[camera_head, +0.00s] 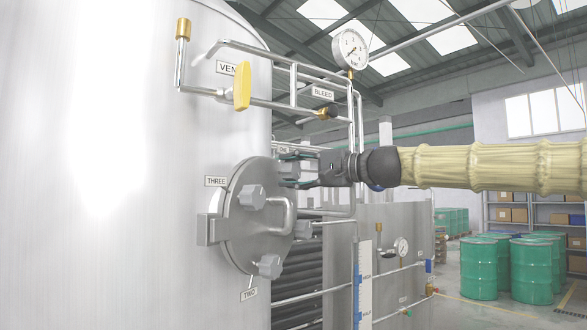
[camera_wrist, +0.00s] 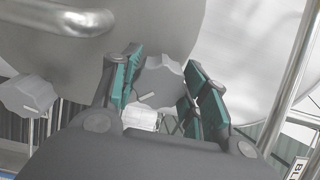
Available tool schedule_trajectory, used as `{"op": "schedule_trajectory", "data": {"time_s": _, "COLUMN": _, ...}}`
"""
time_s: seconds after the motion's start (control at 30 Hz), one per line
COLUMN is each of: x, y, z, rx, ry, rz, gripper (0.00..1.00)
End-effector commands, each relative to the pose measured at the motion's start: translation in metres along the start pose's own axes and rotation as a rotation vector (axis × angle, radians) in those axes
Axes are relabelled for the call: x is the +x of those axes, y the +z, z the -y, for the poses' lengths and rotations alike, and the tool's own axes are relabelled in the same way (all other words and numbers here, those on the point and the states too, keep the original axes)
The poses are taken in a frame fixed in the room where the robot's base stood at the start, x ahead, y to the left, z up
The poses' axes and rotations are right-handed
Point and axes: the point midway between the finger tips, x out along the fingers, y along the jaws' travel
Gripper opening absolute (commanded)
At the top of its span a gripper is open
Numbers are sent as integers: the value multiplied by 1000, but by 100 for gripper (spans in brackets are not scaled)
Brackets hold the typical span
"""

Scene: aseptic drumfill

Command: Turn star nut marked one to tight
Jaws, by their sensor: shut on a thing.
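The round grey hatch door (camera_head: 240,238) is on the side of the steel tank, with star nuts around its rim. The label ONE (camera_head: 284,149) shows just above my gripper (camera_head: 288,171), which reaches in from the right. In the wrist view, my gripper (camera_wrist: 160,88) has its green-padded fingers on either side of a grey star nut (camera_wrist: 163,78), shut on it. In the head view this nut is mostly hidden by the fingers. Star nuts near THREE (camera_head: 252,197) and TWO (camera_head: 270,266) are clear of my gripper.
A curved door handle (camera_head: 286,218) stands out near my gripper. Another star nut (camera_head: 303,229) is at the door's right edge. Pipes with a yellow vent handle (camera_head: 242,86) and a pressure gauge (camera_head: 350,49) run above. Green drums (camera_head: 479,268) stand far right.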

Motion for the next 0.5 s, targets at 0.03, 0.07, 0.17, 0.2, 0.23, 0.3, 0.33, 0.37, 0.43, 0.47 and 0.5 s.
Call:
{"op": "schedule_trajectory", "data": {"time_s": 0.03, "x": -2, "y": -2, "z": 7, "rx": 44, "ry": -6, "rz": -6, "gripper": 21}}
{"op": "schedule_trajectory", "data": {"time_s": 0.07, "x": -2, "y": -2, "z": 7, "rx": 73, "ry": -6, "rz": -6, "gripper": 21}}
{"op": "schedule_trajectory", "data": {"time_s": 0.17, "x": -2, "y": -2, "z": 7, "rx": 168, "ry": -6, "rz": -5, "gripper": 21}}
{"op": "schedule_trajectory", "data": {"time_s": 0.2, "x": -2, "y": -2, "z": 7, "rx": 205, "ry": -6, "rz": -5, "gripper": 21}}
{"op": "schedule_trajectory", "data": {"time_s": 0.23, "x": -2, "y": -2, "z": 8, "rx": 233, "ry": -6, "rz": -5, "gripper": 21}}
{"op": "schedule_trajectory", "data": {"time_s": 0.3, "x": -2, "y": -2, "z": 7, "rx": 300, "ry": -6, "rz": -5, "gripper": 21}}
{"op": "schedule_trajectory", "data": {"time_s": 0.33, "x": -2, "y": -2, "z": 7, "rx": 328, "ry": -6, "rz": -5, "gripper": 21}}
{"op": "schedule_trajectory", "data": {"time_s": 0.37, "x": -2, "y": -2, "z": 8, "rx": 357, "ry": -6, "rz": -5, "gripper": 21}}
{"op": "schedule_trajectory", "data": {"time_s": 0.43, "x": -2, "y": -2, "z": 7, "rx": 418, "ry": -6, "rz": -4, "gripper": 21}}
{"op": "schedule_trajectory", "data": {"time_s": 0.47, "x": -2, "y": -2, "z": 7, "rx": 446, "ry": -6, "rz": -4, "gripper": 21}}
{"op": "schedule_trajectory", "data": {"time_s": 0.5, "x": -2, "y": -2, "z": 7, "rx": 479, "ry": -6, "rz": -4, "gripper": 21}}
